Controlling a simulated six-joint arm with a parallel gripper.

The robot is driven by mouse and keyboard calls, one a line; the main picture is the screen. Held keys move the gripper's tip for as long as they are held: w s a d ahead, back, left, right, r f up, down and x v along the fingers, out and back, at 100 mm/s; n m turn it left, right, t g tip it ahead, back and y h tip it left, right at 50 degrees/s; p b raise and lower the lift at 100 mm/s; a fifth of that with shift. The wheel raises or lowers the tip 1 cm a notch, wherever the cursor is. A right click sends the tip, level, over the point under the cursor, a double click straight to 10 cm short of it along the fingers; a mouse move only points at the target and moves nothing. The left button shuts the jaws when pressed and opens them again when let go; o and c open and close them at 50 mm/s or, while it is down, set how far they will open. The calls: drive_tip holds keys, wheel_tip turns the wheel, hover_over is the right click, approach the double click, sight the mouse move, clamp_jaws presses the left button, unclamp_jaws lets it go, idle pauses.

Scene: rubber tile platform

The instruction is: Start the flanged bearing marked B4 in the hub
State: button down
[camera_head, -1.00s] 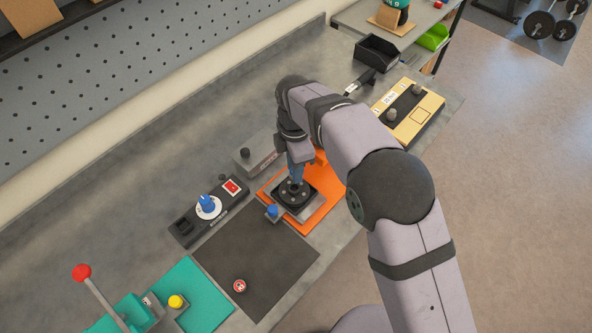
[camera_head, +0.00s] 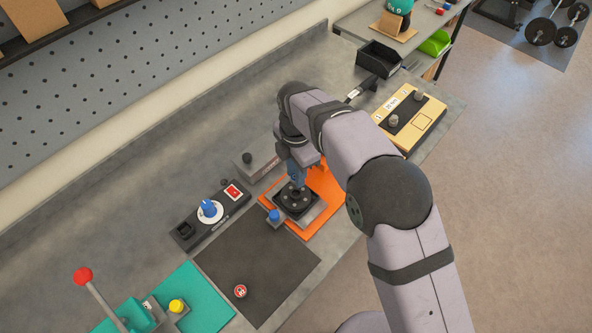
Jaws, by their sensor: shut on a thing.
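My gripper (camera_head: 297,180) points down over the dark round hub (camera_head: 296,199), which sits on a grey plate fixture on an orange mat (camera_head: 325,208). The blue fingertips are close above the hub's middle, shut on a small part. I take this to be the flanged bearing, but it is mostly hidden by the fingers and no B4 mark can be read. I cannot tell whether it touches the hub's bore. A blue knob (camera_head: 274,215) is at the fixture's near left corner.
A black mat (camera_head: 257,257) holds a small red-and-white disc (camera_head: 240,291). A black device with a blue knob (camera_head: 208,209) and a grey block (camera_head: 258,163) stand left of the hub. A red-knobbed lever press (camera_head: 84,277) and yellow box (camera_head: 414,122) stand further off.

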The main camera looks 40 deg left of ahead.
drive_tip(key=shift+f+b, duration=1.2)
drive_tip(key=shift+f, duration=1.25)
drive_tip(key=shift+r, duration=0.45)
drive_tip(key=w+d+r+m+p, duration=0.3)
drive_tip(key=d+r+m, duration=0.1)
drive_tip(key=r+m, duration=0.4)
drive_tip(key=w+d+f+m+b, duration=0.1)
drive_tip(key=w+d+m, duration=0.35)
drive_tip(key=d, duration=0.35)
drive_tip(key=w+d+f+m, duration=0.1)
drive_tip(key=w+d+m, duration=0.35)
drive_tip(key=d, duration=0.25)
drive_tip(key=d+f+m+b, duration=0.1)
drive_tip(key=d+f+m, duration=0.1)
drive_tip(key=d+m, duration=0.6)
drive_tip(key=d+f+m+b, duration=0.1)
drive_tip(key=d+f+m, duration=0.2)
drive_tip(key=d+m, duration=0.5)
drive_tip(key=d, duration=1.3)
drive_tip(key=shift+w+d, duration=0.25)
drive_tip(key=shift+d, duration=0.05)
